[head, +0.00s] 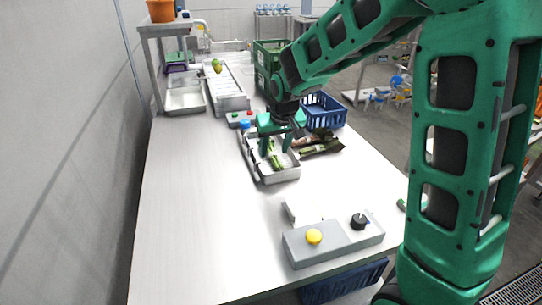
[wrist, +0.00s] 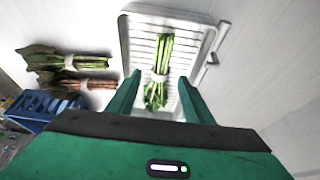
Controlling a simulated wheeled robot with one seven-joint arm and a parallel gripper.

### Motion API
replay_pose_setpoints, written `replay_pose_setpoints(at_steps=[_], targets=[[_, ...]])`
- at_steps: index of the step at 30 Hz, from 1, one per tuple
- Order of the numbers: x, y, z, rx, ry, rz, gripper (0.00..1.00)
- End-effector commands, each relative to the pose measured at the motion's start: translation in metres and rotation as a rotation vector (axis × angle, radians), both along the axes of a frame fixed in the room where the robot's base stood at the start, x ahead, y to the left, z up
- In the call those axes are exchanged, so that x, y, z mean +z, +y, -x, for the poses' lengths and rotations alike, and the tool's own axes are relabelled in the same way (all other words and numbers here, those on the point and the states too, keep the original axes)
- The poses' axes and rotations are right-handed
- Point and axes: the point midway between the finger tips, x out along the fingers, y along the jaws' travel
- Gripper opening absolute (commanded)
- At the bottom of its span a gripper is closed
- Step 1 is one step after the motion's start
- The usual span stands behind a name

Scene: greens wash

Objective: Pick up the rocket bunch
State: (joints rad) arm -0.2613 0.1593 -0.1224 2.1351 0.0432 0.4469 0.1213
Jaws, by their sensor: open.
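A bunch of green stems with a pale band (wrist: 162,62) lies lengthwise in a metal tray (wrist: 205,52) with a ribbed floor; no label shows that it is the rocket. The bunch (head: 277,161) and tray (head: 281,178) also show in the head view. My gripper (wrist: 158,88) is open above the tray, one finger on either side of the bunch's lower end. The fingers also show in the head view (head: 277,147). I cannot tell how far above the bunch they are. Two banded leafy bunches lie outside the tray, one green-stemmed (wrist: 88,60), one reddish-stemmed (wrist: 97,84).
A blue crate (head: 325,111) stands beyond the loose bunches, with a green crate (head: 265,60) farther back. A grey control box with a yellow button (head: 314,237) sits at the near end. The table's left part (head: 190,200) is clear.

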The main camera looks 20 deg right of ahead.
Motion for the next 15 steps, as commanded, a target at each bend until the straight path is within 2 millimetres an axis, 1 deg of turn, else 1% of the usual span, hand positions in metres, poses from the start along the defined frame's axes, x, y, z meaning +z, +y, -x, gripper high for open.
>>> replay_pose_setpoints(at_steps=[1,3,6,9,15], targets=[[-0.008,0.000,-0.003,0.001,0.003,0.000,0.47],[-0.016,0.000,-0.006,0.001,0.003,0.000,0.47],[-0.024,0.000,-0.010,0.001,0.001,-0.001,0.47],[-0.027,0.000,-0.011,0.000,0.001,0.000,0.47],[-0.027,0.000,-0.011,0.000,0.000,-0.001,0.47]])
